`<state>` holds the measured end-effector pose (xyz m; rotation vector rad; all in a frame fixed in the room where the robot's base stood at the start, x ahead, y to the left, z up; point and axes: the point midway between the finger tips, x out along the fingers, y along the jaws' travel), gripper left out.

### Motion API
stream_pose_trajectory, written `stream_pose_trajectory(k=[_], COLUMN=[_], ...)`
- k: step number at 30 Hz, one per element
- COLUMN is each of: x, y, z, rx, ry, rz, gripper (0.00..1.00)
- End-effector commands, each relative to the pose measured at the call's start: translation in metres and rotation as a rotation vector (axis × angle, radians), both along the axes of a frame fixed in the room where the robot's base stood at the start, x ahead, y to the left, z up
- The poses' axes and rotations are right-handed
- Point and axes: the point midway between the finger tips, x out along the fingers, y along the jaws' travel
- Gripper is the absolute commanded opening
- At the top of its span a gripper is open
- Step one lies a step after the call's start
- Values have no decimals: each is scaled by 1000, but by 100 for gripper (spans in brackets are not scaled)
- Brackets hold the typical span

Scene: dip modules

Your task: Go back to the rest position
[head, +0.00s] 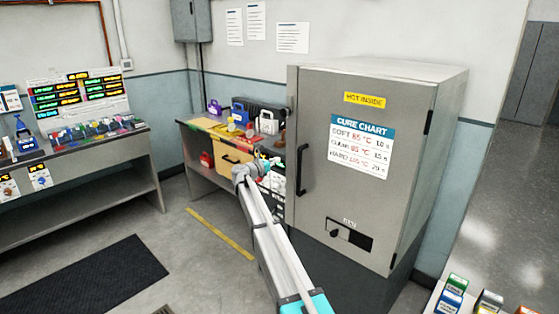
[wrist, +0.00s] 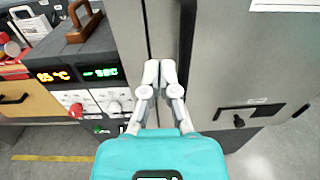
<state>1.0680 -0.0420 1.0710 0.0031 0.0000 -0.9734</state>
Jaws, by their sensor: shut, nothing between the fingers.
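My gripper (wrist: 161,72) is shut and empty in the wrist view, its two pale fingertips together. It is in front of the left front edge of the grey oven cabinet (wrist: 222,60); I cannot tell whether it touches the cabinet. In the head view my arm reaches from the bottom toward the bench left of the oven cabinet (head: 390,225). The oven door looks closed, with a dark vertical handle (head: 301,170) on its left side. My gripper's fingertips are hard to make out in the head view.
A bench with a wooden drawer (head: 232,165) and control panel (wrist: 95,102) adjoins the oven. A side bench (head: 80,146) with coloured modules stands left. A dark mat (head: 85,275) lies on the floor. Small boxes (head: 450,298) sit bottom right. Open floor lies between.

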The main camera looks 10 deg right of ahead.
Motion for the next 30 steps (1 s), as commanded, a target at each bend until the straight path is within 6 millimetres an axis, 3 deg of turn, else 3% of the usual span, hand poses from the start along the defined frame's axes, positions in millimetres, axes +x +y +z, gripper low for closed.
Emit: stream_pose_trajectory(k=[17, 23, 30], x=[-4, -11, -28], y=[1, 12, 40], z=[7, 23, 37], rx=[-59, -225, -535], ry=[26, 103, 249], rz=[58, 212, 453], gripper=[0, 0, 0])
